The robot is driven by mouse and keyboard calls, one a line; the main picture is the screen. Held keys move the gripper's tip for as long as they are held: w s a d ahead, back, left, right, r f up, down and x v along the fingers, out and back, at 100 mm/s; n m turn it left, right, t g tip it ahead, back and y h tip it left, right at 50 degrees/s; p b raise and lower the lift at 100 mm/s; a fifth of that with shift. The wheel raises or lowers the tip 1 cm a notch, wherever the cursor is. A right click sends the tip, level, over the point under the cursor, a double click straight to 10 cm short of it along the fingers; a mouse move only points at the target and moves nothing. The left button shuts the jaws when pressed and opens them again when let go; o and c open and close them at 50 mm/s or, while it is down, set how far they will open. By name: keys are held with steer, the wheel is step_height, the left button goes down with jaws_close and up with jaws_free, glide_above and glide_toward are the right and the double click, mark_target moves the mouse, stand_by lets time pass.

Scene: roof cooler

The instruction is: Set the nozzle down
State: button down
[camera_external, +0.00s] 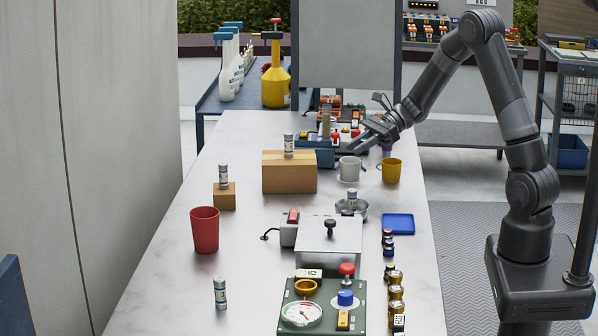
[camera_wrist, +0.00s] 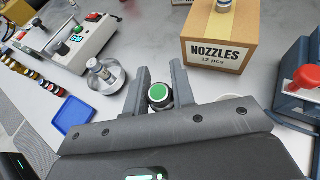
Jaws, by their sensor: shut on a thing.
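My gripper (camera_wrist: 160,84) is shut on a small round thing with a green top and a dark side, which I take for the nozzle (camera_wrist: 158,94). It sits between the two grey fingers, above the table. In the outside view my gripper (camera_external: 356,146) is over the far part of the table, close above a white mug (camera_external: 349,170); the held nozzle cannot be made out there. The wrist view shows a cardboard box marked NOZZLES (camera_wrist: 218,50), with a grey canister on it. That box (camera_external: 289,178) stands left of my gripper in the outside view.
A yellow mug (camera_external: 392,171) stands right of the white one. A metal dish (camera_external: 361,211), a blue tray (camera_external: 398,224) and a grey boxed device (camera_external: 330,240) lie nearer. A red cup (camera_external: 205,231) stands at the left.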

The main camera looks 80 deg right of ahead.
steer(key=w+a+f+m+t+h, duration=0.25)
steer(key=w+a+m+h, duration=0.3)
steer(key=w+a, duration=1.45)
steer(key=w+a+m+h, duration=0.1)
steer(key=w+a+h, duration=0.1)
steer(key=a, duration=0.7)
steer(key=w+a+r+m+h, duration=0.1)
steer(key=w+a+r, duration=0.2)
steer(key=w+r, duration=0.3)
steer(key=w+a+r+m+h, duration=0.2)
steer(key=w+a+r, duration=0.15)
steer(key=r, duration=0.35)
steer(key=m+g+h, duration=0.3)
steer(key=m+h, duration=0.1)
glide_above(195, 264)
step_height(195, 264, down, 11)
steer(key=shift+t+h, duration=0.25)
steer(key=shift+h, duration=0.1)
step_height(195, 264, down, 10)
steer(key=shift+f, duration=0.1)
